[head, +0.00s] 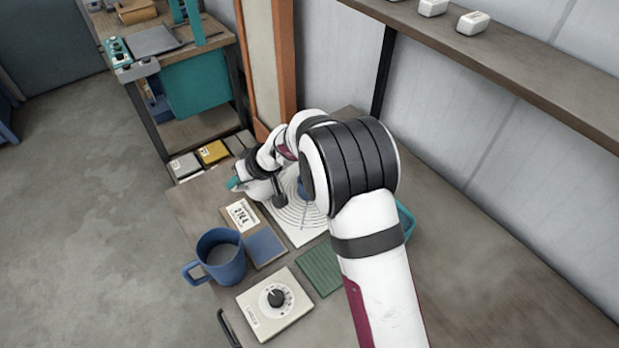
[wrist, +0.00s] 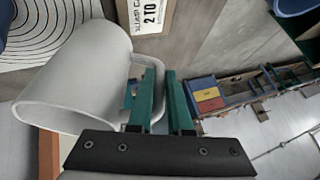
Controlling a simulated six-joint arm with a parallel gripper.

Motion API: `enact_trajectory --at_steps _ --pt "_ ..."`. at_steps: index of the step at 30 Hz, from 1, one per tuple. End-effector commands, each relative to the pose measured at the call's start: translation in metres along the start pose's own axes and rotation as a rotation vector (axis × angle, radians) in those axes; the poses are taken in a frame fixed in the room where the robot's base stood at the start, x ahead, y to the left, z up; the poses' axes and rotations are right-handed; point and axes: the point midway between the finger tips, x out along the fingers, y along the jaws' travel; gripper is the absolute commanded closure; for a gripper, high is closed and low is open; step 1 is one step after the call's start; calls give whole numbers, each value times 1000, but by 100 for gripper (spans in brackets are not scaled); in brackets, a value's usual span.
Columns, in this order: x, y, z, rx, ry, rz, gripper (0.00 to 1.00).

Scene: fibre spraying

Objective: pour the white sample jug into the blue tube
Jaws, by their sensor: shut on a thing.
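My gripper (wrist: 160,80) has its two teal fingers closed at the handle of the white jug (wrist: 75,80). The jug's wide mouth faces the lower left of the wrist view, and I see no contents inside it. In the head view, the white jug (head: 258,190) shows partly beside my gripper (head: 234,183), over the left side of the ringed mat. A blue thing that looks like the blue tube (head: 302,189) stands on the mat, mostly hidden by my arm. A dark blue edge (wrist: 5,18) at the wrist view's upper left may be the same tube.
The table also holds a blue mug (head: 220,257), a label card (head: 240,215), a blue pad (head: 265,247), a green ribbed pad (head: 319,268) and a white dial box (head: 273,304). The ringed mat (head: 300,236) lies behind them.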

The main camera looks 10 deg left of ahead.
Motion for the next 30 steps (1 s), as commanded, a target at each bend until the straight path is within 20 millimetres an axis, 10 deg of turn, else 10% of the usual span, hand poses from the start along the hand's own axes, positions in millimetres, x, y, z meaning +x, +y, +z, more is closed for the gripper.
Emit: enact_trajectory --at_steps 30 --pt "-30 19 -1 79 151 -233 100"
